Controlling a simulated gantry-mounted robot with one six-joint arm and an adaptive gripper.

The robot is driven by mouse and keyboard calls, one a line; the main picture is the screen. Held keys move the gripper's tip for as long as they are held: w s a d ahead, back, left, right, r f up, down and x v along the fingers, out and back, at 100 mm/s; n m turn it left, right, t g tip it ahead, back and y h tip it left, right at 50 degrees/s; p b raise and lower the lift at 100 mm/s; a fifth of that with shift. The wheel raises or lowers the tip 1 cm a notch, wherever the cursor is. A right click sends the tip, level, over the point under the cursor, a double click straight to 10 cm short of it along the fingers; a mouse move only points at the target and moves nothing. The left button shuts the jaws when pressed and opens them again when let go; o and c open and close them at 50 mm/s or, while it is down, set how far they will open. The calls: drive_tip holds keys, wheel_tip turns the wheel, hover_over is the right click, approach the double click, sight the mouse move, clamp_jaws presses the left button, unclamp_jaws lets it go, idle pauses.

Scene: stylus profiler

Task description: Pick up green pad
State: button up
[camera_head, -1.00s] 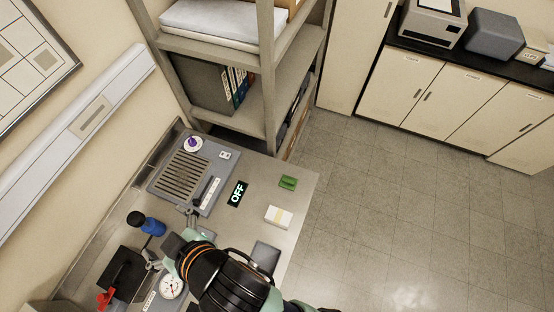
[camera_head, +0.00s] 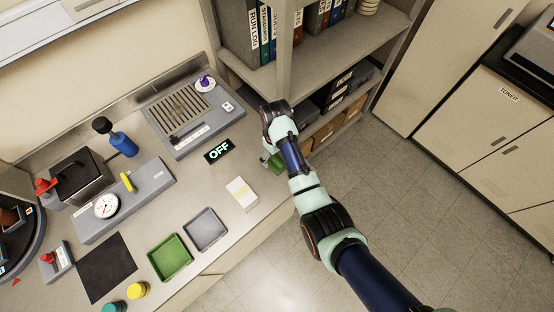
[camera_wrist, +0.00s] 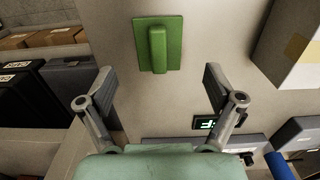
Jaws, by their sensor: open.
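The green pad (camera_wrist: 172,43) lies flat on the bench top in the wrist view, a square plate with a raised bar along its middle. My gripper (camera_wrist: 158,85) is open and empty, its two fingers spread to either side below the pad in that picture, not touching it. In the head view the pad (camera_head: 278,168) shows only partly, beside my gripper (camera_head: 268,158) near the bench's right edge. My arm hides part of it.
A white box with a yellow band (camera_head: 242,194) stands near the pad. An OFF sign (camera_head: 218,151) and a grey vented unit (camera_head: 181,112) lie left of it. A grey tray (camera_head: 205,229) and a green tray (camera_head: 170,257) are nearer the front. Shelving (camera_head: 330,50) rises behind.

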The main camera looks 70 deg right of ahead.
sight(277, 161)
wheel_tip(277, 161, down, 5)
drive_tip(key=shift+s+f+b, duration=0.1)
drive_tip(key=shift+s+b, duration=0.05)
drive_tip(key=shift+b, duration=0.4)
drive_tip(key=c, duration=1.3)
wheel_tip(277, 161, up, 20)
drive_tip(key=p, duration=0.7)
drive_tip(key=shift+p, duration=0.4)
drive_tip(key=shift+c, duration=0.2)
